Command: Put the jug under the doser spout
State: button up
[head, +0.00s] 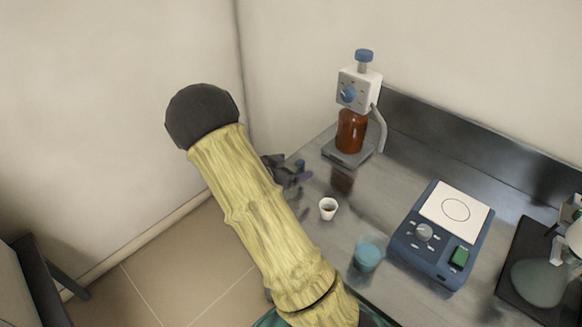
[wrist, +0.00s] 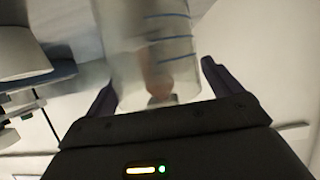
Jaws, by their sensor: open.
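A clear vessel with blue graduation lines, which looks like the jug (wrist: 165,38), fills the upper middle of the wrist view. It lies between and beyond the fingers of my gripper (wrist: 158,85), which is open. I cannot tell whether they touch it. In the head view my gripper (head: 287,172) is partly hidden behind my arm, at the bench's left end, and I cannot make out the jug there. The doser (head: 358,90) stands at the back of the bench, right of my gripper. It has a white head, a brown bottle and a grey spout (head: 380,128) curving down on its right.
A small white cup (head: 327,208) and a blue cup (head: 368,254) stand on the grey bench (head: 335,235). The wall closes off the back.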

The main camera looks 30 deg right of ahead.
jog(key=v, duration=1.2)
jog(key=a+r+n+t+y, duration=0.2)
jog(key=a+n+t+y, duration=0.1)
jog(key=a+n+y, duration=0.65)
jog(key=s+d+n+g+y, duration=0.3)
jog(key=s+n+g, duration=0.1)
jog(key=s, duration=1.1)
jog(key=shift+s+d+g, duration=0.25)
jog(key=shift+g, duration=0.25)
jog(key=shift+r+n, duration=0.1)
jog(key=shift+n, duration=0.15)
